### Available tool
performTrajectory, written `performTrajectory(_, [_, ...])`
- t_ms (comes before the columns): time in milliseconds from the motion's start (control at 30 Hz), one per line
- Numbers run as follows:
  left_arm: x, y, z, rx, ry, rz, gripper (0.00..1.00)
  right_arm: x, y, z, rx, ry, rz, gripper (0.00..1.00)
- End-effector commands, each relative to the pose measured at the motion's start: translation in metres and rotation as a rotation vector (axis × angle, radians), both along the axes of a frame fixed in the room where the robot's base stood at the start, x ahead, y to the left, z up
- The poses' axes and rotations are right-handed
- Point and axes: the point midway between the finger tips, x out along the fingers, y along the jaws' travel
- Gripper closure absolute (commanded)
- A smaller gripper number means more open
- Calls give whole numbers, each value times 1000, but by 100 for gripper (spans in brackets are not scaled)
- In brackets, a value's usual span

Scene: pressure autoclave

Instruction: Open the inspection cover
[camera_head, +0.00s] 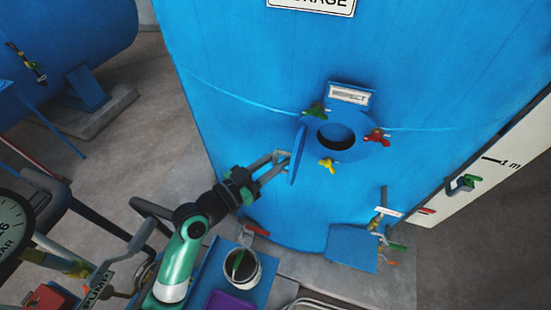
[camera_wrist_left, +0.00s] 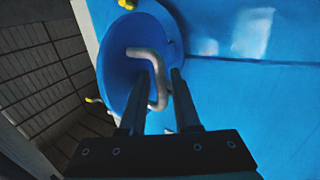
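The round blue inspection cover (camera_head: 297,154) stands swung out to the left of the dark round opening (camera_head: 336,136) in the blue tank. The cover's inner side faces the opening. In the left wrist view the cover (camera_wrist_left: 118,75) fills the upper middle, with a bent metal handle (camera_wrist_left: 157,68) on its outer face. My left gripper (camera_head: 281,165) is at this handle. My right gripper is not in view.
Green (camera_head: 315,112), red (camera_head: 377,136) and yellow (camera_head: 328,165) wing knobs surround the opening. A labelled plate (camera_head: 348,95) is above it. A cup (camera_head: 242,266) stands on a blue surface below my left arm. Valves and pipes are at lower right and lower left.

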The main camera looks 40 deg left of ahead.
Motion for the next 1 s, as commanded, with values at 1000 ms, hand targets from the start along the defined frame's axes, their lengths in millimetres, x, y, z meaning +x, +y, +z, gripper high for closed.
performTrajectory(1000, [-75, 10, 1, 1, -2, 1, 55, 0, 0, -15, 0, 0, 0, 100])
